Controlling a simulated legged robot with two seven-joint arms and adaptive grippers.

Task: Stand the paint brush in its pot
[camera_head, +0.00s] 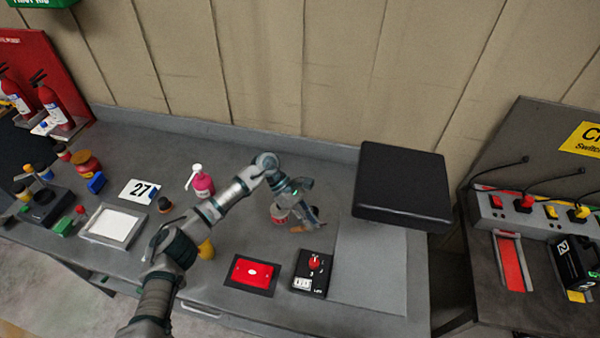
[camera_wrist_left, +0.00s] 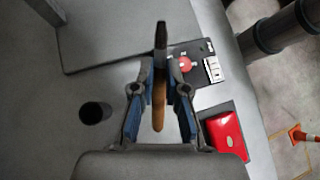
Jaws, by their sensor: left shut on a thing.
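The paint brush (camera_wrist_left: 158,104) is held between the two fingers of my left gripper (camera_wrist_left: 160,78), which is shut on it. Its orange-brown handle points to the bottom of the left wrist view and its dark end to the top. In the head view my left gripper (camera_head: 312,216) is above the bench, with a bit of the orange handle (camera_head: 297,229) showing below it. A dark round opening, apparently the pot (camera_wrist_left: 95,112), shows left of the fingers. My right gripper is not in view.
A black box with a red knob (camera_head: 313,265) and a red pad (camera_head: 252,272) lie in front of the gripper. A large black panel (camera_head: 402,182) stands to the right. A pink bottle (camera_head: 202,183) stands behind my left arm.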

